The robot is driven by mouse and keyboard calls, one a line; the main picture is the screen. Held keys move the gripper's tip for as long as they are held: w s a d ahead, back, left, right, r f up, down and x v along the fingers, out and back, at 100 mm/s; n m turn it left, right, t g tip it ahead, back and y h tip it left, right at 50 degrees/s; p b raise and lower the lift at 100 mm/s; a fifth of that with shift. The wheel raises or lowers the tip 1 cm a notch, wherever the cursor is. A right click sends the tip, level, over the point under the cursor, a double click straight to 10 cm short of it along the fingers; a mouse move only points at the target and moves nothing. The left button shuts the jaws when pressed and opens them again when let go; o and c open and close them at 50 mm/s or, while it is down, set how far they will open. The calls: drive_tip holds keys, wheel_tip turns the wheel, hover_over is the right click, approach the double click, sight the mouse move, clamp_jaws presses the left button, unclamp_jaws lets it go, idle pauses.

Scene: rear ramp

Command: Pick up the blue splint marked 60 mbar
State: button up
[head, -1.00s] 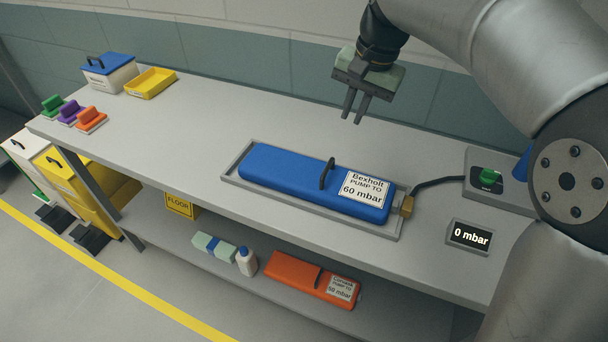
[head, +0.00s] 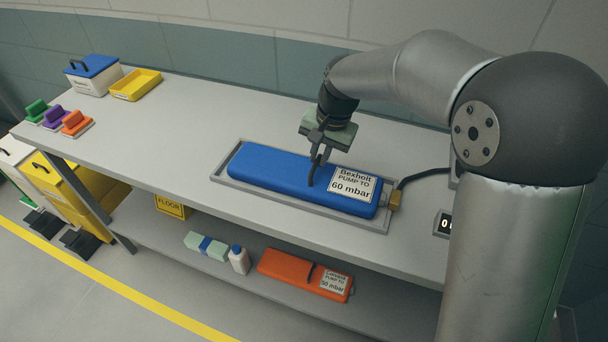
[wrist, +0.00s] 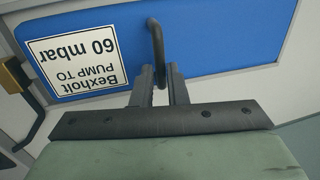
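The blue splint (head: 275,176) is a long flat block with a white label reading Bexholt, pump to 60 mbar. It lies in a shallow grey tray (head: 300,205) on the bench and fills most of the wrist view (wrist: 230,40). A dark upright loop handle (head: 313,172) stands on its top near the label. My gripper (head: 317,157) is over the splint at the handle. In the wrist view my gripper (wrist: 161,78) has its fingers apart, one on each side of the handle (wrist: 157,45); I see no clear grip on it.
A brass fitting (head: 395,200) and black hose join the splint's right end. A display (head: 443,224) is partly hidden by my arm. An orange splint (head: 303,272) marked 50 mbar lies on the lower shelf. A yellow tray (head: 136,86) and lidded box (head: 93,77) stand far left.

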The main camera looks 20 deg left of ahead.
sight(306, 172)
drive_tip(key=shift+a+f, duration=0.2)
drive_tip(key=shift+f, duration=0.55)
drive_tip(key=shift+a+f, duration=0.15)
drive_tip(key=shift+f, duration=0.55)
clamp_jaws()
drive_tip(key=shift+r, duration=0.15)
idle(0.3)
